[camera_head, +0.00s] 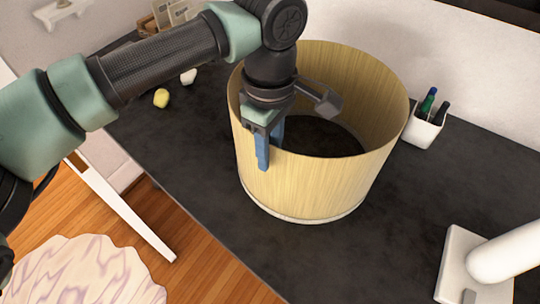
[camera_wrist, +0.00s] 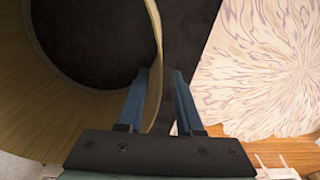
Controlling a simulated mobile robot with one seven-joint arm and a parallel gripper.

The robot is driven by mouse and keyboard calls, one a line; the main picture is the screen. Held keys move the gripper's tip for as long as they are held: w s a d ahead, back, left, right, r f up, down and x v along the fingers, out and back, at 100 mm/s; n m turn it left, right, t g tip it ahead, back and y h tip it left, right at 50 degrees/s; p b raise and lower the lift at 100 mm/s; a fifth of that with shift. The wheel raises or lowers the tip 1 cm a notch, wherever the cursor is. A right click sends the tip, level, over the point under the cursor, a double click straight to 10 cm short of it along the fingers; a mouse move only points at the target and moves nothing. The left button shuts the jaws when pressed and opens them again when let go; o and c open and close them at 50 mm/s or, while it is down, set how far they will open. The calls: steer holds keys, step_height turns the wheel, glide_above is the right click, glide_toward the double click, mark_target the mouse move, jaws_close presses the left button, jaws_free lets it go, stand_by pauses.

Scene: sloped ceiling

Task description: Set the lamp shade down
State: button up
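The lamp shade (camera_head: 310,185) is a wide, open, pale wood-grained cylinder. It stands upright on the dark desk (camera_head: 215,205), its lower rim appearing to touch the surface. My gripper (camera_head: 271,152) points down at the shade's near left rim, with one blue finger outside the wall and one inside. In the wrist view, the shade's wall (camera_wrist: 155,40) runs between the two fingers of my gripper (camera_wrist: 160,74). The fingers are apart, with gaps visible beside the thin wall. Part of the rim is hidden behind my gripper.
A white pen cup (camera_head: 422,132) stands right of the shade. A white lamp-like object (camera_head: 455,265) is at the lower right. A small yellow item (camera_head: 161,98) lies at the back left. A pale patterned round surface (camera_head: 85,270) is below the desk's left edge.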

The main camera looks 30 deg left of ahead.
step_height(320, 180, up, 9)
steer(key=shift+r, duration=0.15)
stand_by(0.6)
